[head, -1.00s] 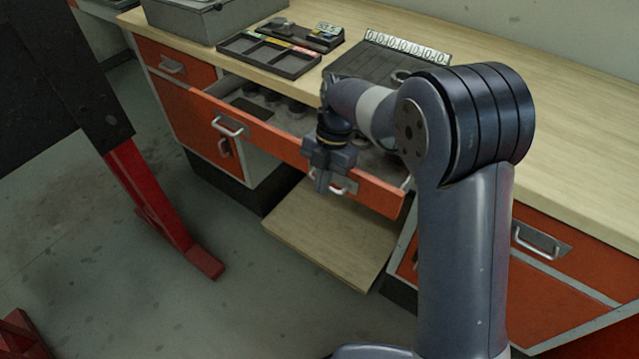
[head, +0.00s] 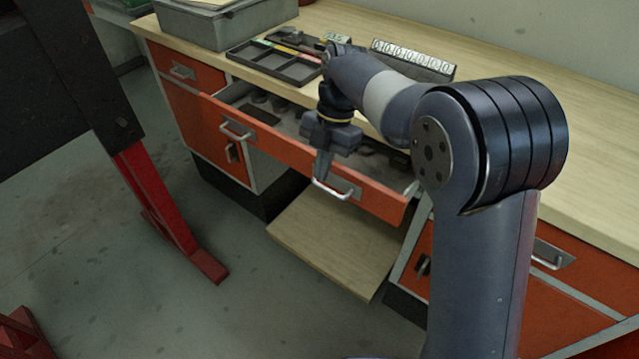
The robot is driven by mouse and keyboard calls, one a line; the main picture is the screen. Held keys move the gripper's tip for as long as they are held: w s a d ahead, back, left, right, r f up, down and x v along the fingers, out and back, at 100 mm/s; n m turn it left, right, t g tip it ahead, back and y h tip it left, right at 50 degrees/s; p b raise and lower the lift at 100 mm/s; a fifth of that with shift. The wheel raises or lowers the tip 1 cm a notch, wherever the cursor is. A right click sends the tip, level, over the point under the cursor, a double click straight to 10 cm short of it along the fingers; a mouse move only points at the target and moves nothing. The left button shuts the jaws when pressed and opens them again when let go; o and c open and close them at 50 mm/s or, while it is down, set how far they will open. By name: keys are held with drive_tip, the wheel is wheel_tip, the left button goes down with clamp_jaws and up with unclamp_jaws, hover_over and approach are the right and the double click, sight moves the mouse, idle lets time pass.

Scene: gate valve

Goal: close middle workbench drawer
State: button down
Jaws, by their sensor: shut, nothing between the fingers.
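The middle drawer (head: 272,146) of the workbench is pulled partway out, with an orange front and two metal handles. Its left handle (head: 235,133) is clear. My gripper (head: 322,178) points down at the right handle (head: 333,190), over the drawer front's upper edge. Its fingers are shut and empty. I cannot tell whether the fingertips touch the handle or the front. Dark round items (head: 262,97) and flat dark items lie inside the drawer. My arm hides part of the drawer's right interior.
The wooden worktop (head: 480,110) carries a grey box (head: 215,25), a black tray (head: 285,62) and a row of numbered blocks (head: 412,55). A low wooden shelf (head: 330,240) juts out below the drawer. A red stand leg (head: 160,210) is at left. Floor between is free.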

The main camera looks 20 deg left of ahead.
drive_tip(key=t+h+b, duration=0.8)
drive_tip(key=t+b, duration=0.9)
drive_tip(key=t, duration=0.3)
approach(381, 206)
drive_tip(key=b+x, duration=0.2)
drive_tip(key=x, duration=0.4)
drive_tip(key=shift+w+b, duration=0.1)
drive_tip(key=shift+b, duration=0.3)
drive_tip(key=shift+w+d, duration=0.15)
drive_tip(key=shift+w, duration=0.15)
